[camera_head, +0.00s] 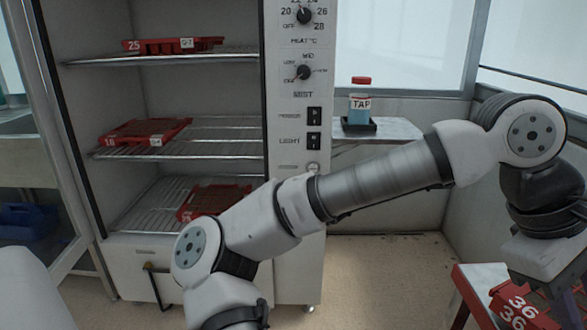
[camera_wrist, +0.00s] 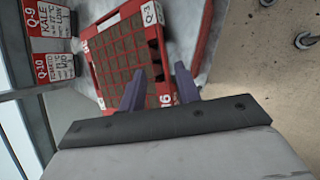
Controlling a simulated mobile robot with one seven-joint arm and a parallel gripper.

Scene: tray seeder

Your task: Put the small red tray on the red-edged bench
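A red tray with brown cells (camera_wrist: 118,55) fills the upper middle of the wrist view. It seems to lie on a pale bench with a red edge (camera_wrist: 211,42). In the head view a red tray marked 36 (camera_head: 517,308) shows in part on the red-edged bench (camera_head: 462,292) at lower right. My gripper (camera_wrist: 158,82) is at the tray's near end, its two purple fingers spread apart. Whether the fingers touch the tray cannot be told. In the head view my gripper's wrist hides part of the tray and bench.
An open cabinet holds red trays on its upper (camera_head: 172,45), middle (camera_head: 145,132) and lower (camera_head: 212,200) wire shelves. A TAP bottle (camera_head: 360,105) stands on a side shelf. Red-and-white signs (camera_wrist: 55,68) are at left in the wrist view. Floor shows beside the bench.

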